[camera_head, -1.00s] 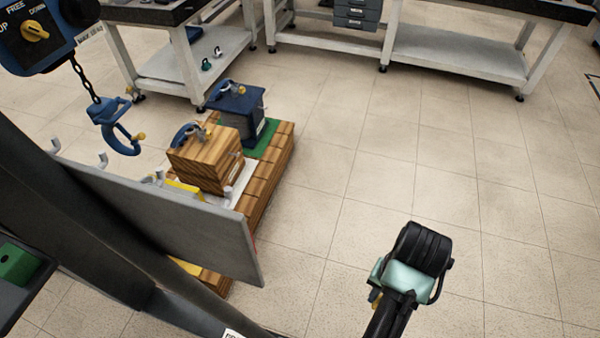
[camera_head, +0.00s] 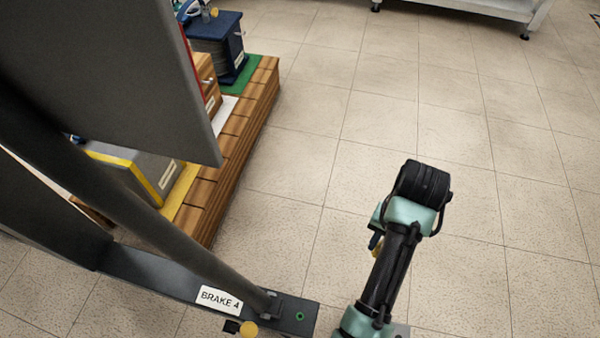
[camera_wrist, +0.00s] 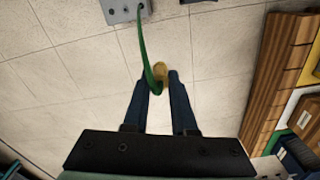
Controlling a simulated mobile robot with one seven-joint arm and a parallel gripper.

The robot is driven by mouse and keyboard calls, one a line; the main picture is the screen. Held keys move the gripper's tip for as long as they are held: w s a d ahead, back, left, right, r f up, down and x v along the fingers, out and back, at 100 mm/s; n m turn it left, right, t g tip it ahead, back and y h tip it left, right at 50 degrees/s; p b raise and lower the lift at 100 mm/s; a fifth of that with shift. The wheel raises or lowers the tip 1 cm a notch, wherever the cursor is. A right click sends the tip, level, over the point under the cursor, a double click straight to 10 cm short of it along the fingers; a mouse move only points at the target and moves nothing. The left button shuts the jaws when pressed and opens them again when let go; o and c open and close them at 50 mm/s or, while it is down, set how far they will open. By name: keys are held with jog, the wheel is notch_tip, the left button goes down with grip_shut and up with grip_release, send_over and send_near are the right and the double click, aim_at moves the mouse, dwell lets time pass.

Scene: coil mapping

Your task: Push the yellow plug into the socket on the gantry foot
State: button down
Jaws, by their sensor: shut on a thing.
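In the wrist view, my gripper (camera_wrist: 163,82) is shut on the yellow plug (camera_wrist: 160,70), which sits between its dark blue fingertips. A green cable (camera_wrist: 144,42) runs from the plug up to a grey box (camera_wrist: 122,10). In the head view, my gripper (camera_head: 375,243) is small and partly hidden by my arm, with a bit of yellow beside it. The dark gantry foot (camera_head: 150,268) lies lower left, with a "BRAKE 4" label (camera_head: 219,300). A green-ringed round socket (camera_head: 299,316) is near its right end. The plug is apart from the socket.
A yellow knob (camera_head: 248,328) is at the foot's front edge. A dark post and grey panel (camera_head: 120,70) rise at left. A wooden pallet (camera_head: 235,150) carrying several boxes stands behind them.

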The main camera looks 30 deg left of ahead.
jog(key=s+a+f, duration=0.3)
jog(key=s+f, duration=0.2)
jog(key=f, duration=0.2)
jog(key=s+a+f+m+p, duration=0.1)
jog(key=s+a+f, duration=0.2)
jog(key=s+f, duration=0.2)
jog(key=s+a+f+m, duration=0.1)
jog(key=s+a+f, duration=0.2)
jog(key=f, duration=0.7)
jog(key=shift+s+a+f, duration=0.15)
jog(key=shift+s, duration=1)
jog(key=shift+p, duration=0.4)
jog(key=shift+f+b, duration=0.8)
jog(key=shift+f, duration=0.15)
jog(key=shift+f+b, duration=0.55)
jog(key=shift+f, duration=0.5)
